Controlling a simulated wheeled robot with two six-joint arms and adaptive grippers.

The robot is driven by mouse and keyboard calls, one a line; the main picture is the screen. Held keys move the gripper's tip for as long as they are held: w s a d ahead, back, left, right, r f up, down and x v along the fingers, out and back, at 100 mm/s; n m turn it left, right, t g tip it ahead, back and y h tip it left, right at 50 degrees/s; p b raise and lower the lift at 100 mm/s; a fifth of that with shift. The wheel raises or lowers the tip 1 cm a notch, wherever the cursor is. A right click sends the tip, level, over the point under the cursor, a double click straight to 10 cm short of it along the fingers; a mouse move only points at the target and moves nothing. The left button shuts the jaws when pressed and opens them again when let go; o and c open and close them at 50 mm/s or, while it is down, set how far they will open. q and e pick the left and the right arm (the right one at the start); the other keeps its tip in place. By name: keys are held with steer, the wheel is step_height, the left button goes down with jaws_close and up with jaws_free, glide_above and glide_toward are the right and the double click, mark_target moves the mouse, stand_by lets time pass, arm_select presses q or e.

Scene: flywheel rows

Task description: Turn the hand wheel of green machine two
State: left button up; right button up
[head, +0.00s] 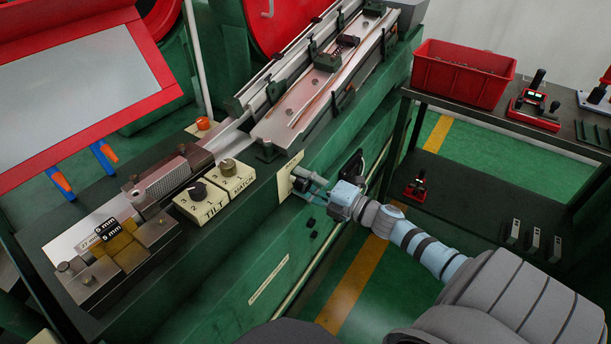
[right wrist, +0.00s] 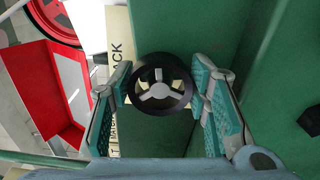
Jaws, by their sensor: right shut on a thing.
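The hand wheel (right wrist: 160,91) is a small black ring with a pale three-spoke hub, seen face-on in the right wrist view. My right gripper (head: 308,184) reaches the side of the long green machine (head: 262,240) in the head view, by a cream label plate (head: 286,178). In the right wrist view its teal-padded fingers (right wrist: 165,88) stand on both sides of the wheel's rim, shut on it. In the head view the gripper mostly hides the wheel. The machine's number does not show. My left gripper is not in view.
TILT and MATCH knobs (head: 215,187) sit on the machine's top, left of my gripper. A dark shelf cart (head: 500,190) with a red bin (head: 463,76) stands at right. Green floor with a yellow stripe (head: 355,290) lies below my right arm.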

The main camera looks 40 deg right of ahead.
steer(key=m+p, duration=0.2)
steer(key=m, duration=0.2)
steer(key=shift+m+p, duration=0.8)
steer(key=shift+m, duration=1)
steer(key=shift+f, duration=0.1)
steer(key=o, duration=1.2)
steer(key=shift+c, duration=0.2)
steer(key=shift+s, duration=0.1)
steer(key=v, duration=1.1)
steer(key=shift+s, duration=0.4)
